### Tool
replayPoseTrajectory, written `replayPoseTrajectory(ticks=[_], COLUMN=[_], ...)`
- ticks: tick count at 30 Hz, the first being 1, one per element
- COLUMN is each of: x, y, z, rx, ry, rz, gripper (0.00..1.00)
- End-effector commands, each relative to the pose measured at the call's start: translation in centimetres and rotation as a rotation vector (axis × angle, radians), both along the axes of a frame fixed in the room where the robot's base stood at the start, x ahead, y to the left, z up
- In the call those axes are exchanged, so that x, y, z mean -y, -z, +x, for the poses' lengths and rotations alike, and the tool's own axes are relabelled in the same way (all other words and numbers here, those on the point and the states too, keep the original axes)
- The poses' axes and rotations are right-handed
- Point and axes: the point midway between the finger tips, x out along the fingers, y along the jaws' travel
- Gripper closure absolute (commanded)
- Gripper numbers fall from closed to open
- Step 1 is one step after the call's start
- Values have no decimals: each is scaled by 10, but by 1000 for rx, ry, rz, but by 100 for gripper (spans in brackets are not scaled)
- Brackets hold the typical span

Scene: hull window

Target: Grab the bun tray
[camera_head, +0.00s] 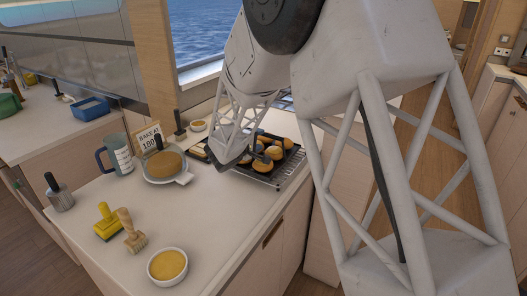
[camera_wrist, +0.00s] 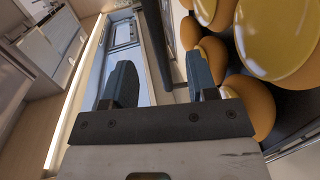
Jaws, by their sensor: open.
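The bun tray (camera_head: 248,173) is a dark tray with several golden-brown buns (camera_head: 263,163), on the far right part of the counter. My gripper reaches down over the tray's left side in the head view, where my arm hides part of it. In the wrist view, my gripper (camera_wrist: 160,82) has its two dark fingers apart, with nothing seen held between them. Large buns (camera_wrist: 268,45) fill the right side of that view, close beside the right finger. A dark bar lies beyond the fingers; I cannot tell whether it is the tray's rim.
Left of the tray stand a round brown cake (camera_head: 165,165), a grey mug (camera_head: 118,153) and a "BAKE AT 180" sign (camera_head: 149,138). A yellow tool (camera_head: 107,222), a wooden tool (camera_head: 131,235) and a bowl (camera_head: 167,265) are nearer. The counter's front middle is clear.

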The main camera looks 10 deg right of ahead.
Motion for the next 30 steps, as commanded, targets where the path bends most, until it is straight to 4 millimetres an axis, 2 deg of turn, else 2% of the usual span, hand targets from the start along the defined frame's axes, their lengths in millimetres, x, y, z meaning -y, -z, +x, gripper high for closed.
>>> replayPoseTrajectory(ticks=[14, 24, 30], x=[-2, 15, 16], y=[3, 7, 8], z=[6, 21, 22], rx=[4, 4, 4], ry=[-14, -13, -14], rz=[-8, -8, -8], gripper=[47, 47, 47])
